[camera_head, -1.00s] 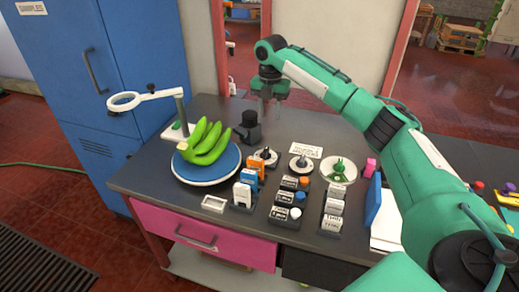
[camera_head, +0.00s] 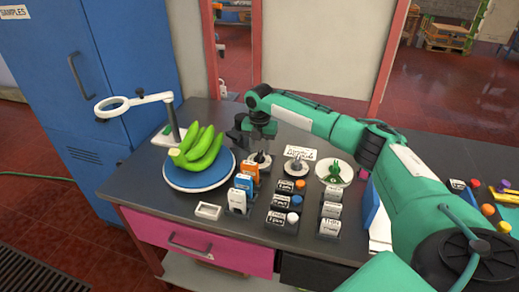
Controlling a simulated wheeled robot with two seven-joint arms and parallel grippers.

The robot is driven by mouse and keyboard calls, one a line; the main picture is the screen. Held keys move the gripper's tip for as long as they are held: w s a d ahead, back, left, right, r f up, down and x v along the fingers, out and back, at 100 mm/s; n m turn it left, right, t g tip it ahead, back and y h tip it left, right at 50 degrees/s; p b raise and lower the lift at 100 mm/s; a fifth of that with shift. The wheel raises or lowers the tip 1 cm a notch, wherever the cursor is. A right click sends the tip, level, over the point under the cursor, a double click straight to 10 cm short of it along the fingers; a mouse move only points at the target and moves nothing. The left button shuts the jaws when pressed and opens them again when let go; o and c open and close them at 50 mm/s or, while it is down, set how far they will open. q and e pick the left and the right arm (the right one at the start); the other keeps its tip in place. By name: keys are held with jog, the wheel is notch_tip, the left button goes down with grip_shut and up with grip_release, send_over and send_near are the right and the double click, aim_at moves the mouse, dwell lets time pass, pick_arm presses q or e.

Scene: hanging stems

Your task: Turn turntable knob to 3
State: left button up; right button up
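A blue round turntable (camera_head: 200,180) stands at the left of the dark table and bears a bunch of green bananas (camera_head: 201,150). Two small round dials with knobs lie right of it: a left dial (camera_head: 259,159) and a right dial (camera_head: 297,167). I cannot read their marks or tell which knob belongs to the turntable. My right gripper (camera_head: 258,140) points down just above and behind the left dial. Its fingertips are small and dark against the black device behind, so contact and finger opening are unclear. My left gripper is out of view.
A ring on a stand (camera_head: 170,118) rises behind the bananas. Orange, blue and white labelled blocks (camera_head: 238,201) and several labelled boxes (camera_head: 283,218) crowd the front. A white dish (camera_head: 334,168) with a green item sits right of the dials, near a label card (camera_head: 301,152).

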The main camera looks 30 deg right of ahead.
jog(key=shift+f, duration=0.85)
grip_shut()
